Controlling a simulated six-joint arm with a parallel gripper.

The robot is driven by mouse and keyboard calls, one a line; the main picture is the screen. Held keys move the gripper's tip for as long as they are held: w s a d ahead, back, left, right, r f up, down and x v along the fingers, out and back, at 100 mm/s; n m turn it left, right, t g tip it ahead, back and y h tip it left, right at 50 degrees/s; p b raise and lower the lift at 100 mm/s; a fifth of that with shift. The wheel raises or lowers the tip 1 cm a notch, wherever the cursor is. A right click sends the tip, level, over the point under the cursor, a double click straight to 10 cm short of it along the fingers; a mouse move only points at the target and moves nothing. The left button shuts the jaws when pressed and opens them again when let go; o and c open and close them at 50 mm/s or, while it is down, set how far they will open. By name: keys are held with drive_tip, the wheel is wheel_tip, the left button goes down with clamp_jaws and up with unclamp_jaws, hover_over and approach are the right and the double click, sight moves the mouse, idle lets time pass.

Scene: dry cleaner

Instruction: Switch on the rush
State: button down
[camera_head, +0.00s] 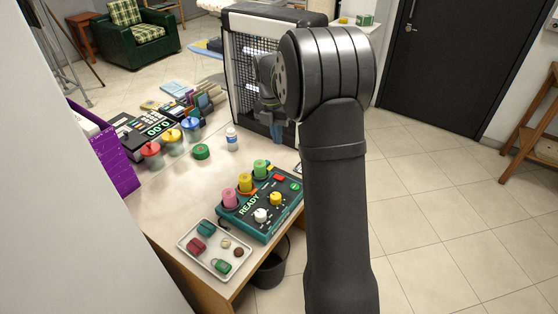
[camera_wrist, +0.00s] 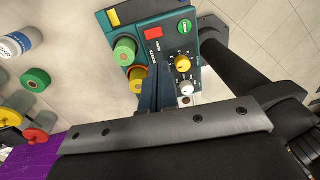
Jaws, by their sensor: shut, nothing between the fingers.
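A teal control box (camera_head: 248,222) labelled READY stands on the table's near right part; it also shows in the wrist view (camera_wrist: 209,50). It has a small red switch (camera_wrist: 153,34) with lettering too small to read, a green round button (camera_wrist: 184,26), a yellow knob (camera_wrist: 183,63) and a white knob (camera_wrist: 187,88). The red switch also shows in the head view (camera_head: 280,178). My gripper (camera_wrist: 157,70) is shut and empty. In the wrist view its fingertips overlap the box between the spools and the yellow knob, below the red switch. In the head view it hangs above and behind the box, partly hidden by my arm.
Pink (camera_head: 230,199), yellow (camera_head: 245,183) and green (camera_head: 261,168) spools stand along the box's left side. A tray (camera_head: 188,240) of small items lies in front. A white bottle (camera_head: 232,140) and green disc (camera_head: 201,152) stand behind. A mesh-sided crate (camera_head: 235,75) is farther back.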

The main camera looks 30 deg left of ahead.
sight(282, 178)
drive_tip(key=shift+f, duration=0.1)
drive_tip(key=f, duration=0.4)
drive_tip(key=d+f, duration=0.1)
drive_tip(key=f, duration=0.8)
drive_tip(key=shift+d+f, duration=0.35)
drive_tip(key=shift+d+f, duration=0.1)
drive_tip(key=shift+f, duration=0.15)
drive_tip(key=shift+a+r, duration=0.25)
drive_tip(key=shift+a, duration=0.55)
